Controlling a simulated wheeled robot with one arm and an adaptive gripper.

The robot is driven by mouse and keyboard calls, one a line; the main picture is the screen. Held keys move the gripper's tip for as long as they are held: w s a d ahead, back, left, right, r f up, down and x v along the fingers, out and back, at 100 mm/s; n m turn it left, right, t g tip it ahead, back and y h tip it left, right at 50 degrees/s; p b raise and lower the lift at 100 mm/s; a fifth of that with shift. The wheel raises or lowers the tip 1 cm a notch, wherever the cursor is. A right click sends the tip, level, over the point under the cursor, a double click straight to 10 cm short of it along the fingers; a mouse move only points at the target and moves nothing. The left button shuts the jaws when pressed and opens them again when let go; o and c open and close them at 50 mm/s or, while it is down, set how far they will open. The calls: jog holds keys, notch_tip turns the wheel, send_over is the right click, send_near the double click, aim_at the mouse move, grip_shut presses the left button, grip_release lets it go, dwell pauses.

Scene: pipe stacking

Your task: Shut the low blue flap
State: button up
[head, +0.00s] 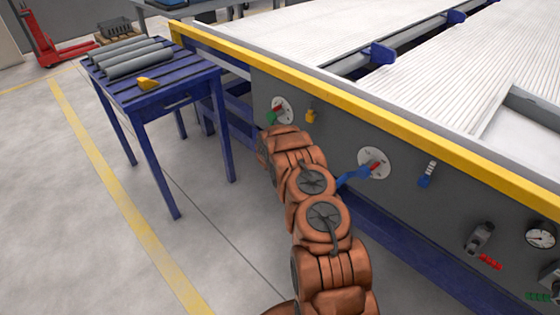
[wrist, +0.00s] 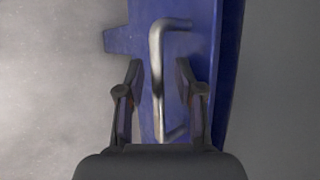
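In the wrist view the blue flap (wrist: 205,45) fills the middle, with a bent silver bar handle (wrist: 156,60) on it. My gripper (wrist: 159,72) is open, with one dark finger on each side of the handle. A gap shows between the handle and the right finger, and a smaller one on the left. I cannot tell how far open the flap stands. In the head view my orange arm reaches down beside the machine panel, and the gripper and flap are hidden behind it.
The grey machine panel (head: 330,135) carries a dial with a red pointer (head: 375,163), a blue lever (head: 354,178) and several small switches. A blue table (head: 150,98) holding grey pipes (head: 135,62) and a yellow piece (head: 148,84) stands left. The floor between is clear.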

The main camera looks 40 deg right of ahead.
jog(key=shift+r, duration=0.1)
jog(key=v, duration=1.2)
jog(key=shift+a, duration=0.1)
dwell(0.8)
